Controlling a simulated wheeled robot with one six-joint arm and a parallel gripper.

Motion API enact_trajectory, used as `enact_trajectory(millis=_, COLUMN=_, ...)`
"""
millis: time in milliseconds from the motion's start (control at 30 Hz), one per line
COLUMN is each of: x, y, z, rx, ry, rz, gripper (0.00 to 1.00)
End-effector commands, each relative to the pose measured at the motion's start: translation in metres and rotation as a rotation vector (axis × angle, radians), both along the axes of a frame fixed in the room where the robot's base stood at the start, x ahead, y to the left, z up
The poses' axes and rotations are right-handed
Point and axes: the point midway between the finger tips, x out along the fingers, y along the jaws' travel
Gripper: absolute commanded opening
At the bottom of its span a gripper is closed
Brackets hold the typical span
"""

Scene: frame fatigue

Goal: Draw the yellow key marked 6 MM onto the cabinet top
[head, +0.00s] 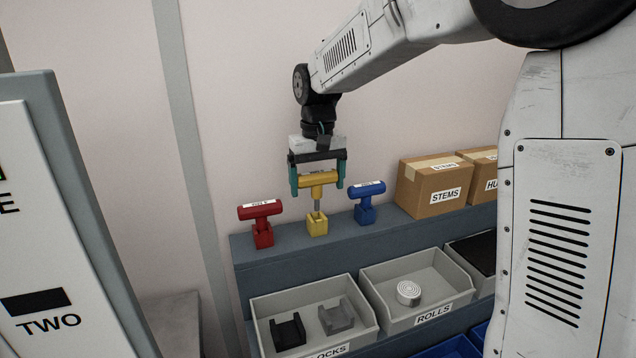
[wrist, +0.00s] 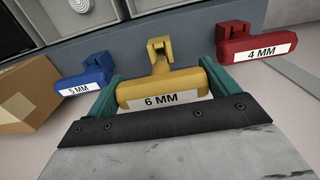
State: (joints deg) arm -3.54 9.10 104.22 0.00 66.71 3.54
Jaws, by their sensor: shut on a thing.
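The yellow key marked 6 MM (wrist: 163,89) has a T-shaped handle, and its label faces the wrist camera. My gripper (head: 318,182) is shut on the handle, with a teal finger at each end of it. In the head view the yellow key (head: 318,178) is upright, and its grey shank shows above the yellow holder block (head: 317,224). The shank's tip seems to be at or in the block's top; I cannot tell how deep. The holder stands on the grey-blue cabinet top (head: 385,232).
A red key marked 4 MM (wrist: 252,49) stands left of the yellow one in the head view, a blue key marked 5 MM (wrist: 82,84) right. Cartons (head: 432,188) stand farther right. Grey bins (head: 313,318) sit below the top's front edge. A wall is behind.

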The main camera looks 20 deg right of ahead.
Motion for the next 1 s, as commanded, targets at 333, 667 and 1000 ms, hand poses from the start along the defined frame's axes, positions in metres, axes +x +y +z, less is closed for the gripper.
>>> enact_trajectory(millis=333, x=0.000, y=0.000, z=0.007, rx=0.000, ry=-0.002, rz=0.000, gripper=0.60)
enact_trajectory(millis=667, x=0.000, y=0.000, z=0.034, rx=0.000, ry=-0.003, rz=0.000, gripper=0.60)
enact_trajectory(millis=1000, x=0.000, y=0.000, z=0.040, rx=0.000, ry=-0.001, rz=0.000, gripper=0.60)
